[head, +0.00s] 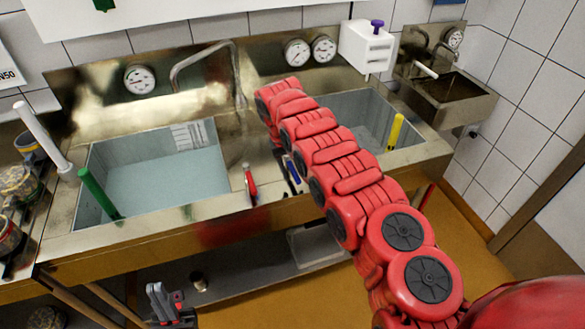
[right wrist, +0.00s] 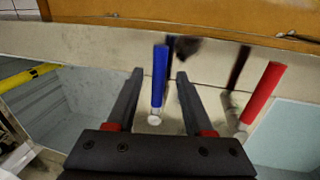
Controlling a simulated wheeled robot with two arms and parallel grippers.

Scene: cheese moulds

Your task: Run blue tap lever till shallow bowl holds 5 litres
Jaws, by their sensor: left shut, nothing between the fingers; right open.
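The blue tap lever (head: 292,171) is at the sink's front edge, partly hidden by my right arm in the head view. In the right wrist view the blue lever (right wrist: 160,75) stands between the fingers of my open right gripper (right wrist: 159,74), with gaps on both sides. My left gripper (head: 161,292) is low in front of the sink, shut and empty. The left basin (head: 225,165) has a pale blue inside and a marked scale plate on its back wall. The right basin (head: 345,105) is partly hidden by my arm. I cannot tell which is the shallow bowl, nor a water level.
A red lever (head: 250,185) is close beside the blue one. A green rod (head: 100,195) leans in the left basin, a yellow one (head: 396,132) in the right. A spout (head: 205,50) rises behind. A small sink (head: 450,100) stands at the right.

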